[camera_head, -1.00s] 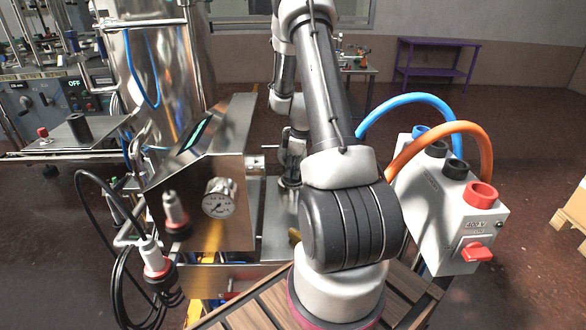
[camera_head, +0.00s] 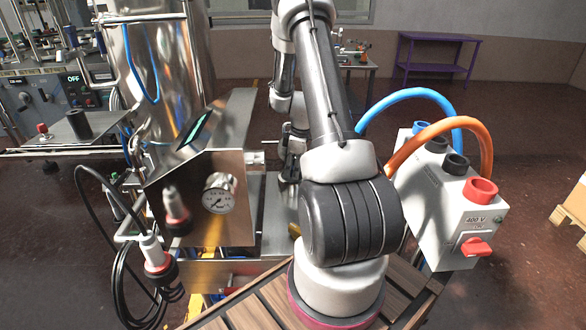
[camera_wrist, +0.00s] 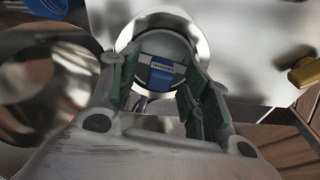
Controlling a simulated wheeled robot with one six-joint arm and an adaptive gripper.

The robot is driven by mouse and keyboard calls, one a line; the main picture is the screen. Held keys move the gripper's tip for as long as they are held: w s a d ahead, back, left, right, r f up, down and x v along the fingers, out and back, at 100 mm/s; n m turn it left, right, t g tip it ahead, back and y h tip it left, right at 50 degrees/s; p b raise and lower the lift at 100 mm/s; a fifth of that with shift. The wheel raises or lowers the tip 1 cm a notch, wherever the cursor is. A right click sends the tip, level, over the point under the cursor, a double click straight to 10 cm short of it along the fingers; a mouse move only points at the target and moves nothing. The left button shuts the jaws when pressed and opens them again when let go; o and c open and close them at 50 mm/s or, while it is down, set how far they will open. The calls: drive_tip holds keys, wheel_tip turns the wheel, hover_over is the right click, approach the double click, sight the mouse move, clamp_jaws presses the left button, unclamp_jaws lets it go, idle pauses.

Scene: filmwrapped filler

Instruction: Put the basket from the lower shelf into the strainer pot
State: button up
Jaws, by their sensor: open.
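In the wrist view, my gripper (camera_wrist: 157,75) is open, with its green-padded fingers on either side of a round, shiny metal vessel (camera_wrist: 140,24). A blue piece with a small label (camera_wrist: 162,74) shows between the fingers, in front of or inside this vessel. I cannot tell whether the vessel is the basket or the strainer pot, nor whether the fingers touch it. In the head view, my gripper (camera_head: 289,170) points down beside the steel machine, above a metal surface. My own arm hides much of that area, and no basket can be made out there.
A steel machine with a gauge (camera_head: 220,193) and a tall shiny cylinder (camera_head: 160,65) stand left of my arm. A white 400 V box (camera_head: 448,200) with blue and orange hoses is at right. Another round metal body (camera_wrist: 45,85) fills the wrist view's left.

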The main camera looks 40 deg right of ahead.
wheel_tip(320, 180, up, 12)
drive_tip(key=s+d, duration=0.1)
drive_tip(key=shift+s, duration=0.15)
drive_tip(key=shift+s+d+f, duration=0.1)
drive_tip(key=shift+f, duration=0.05)
idle(0.5)
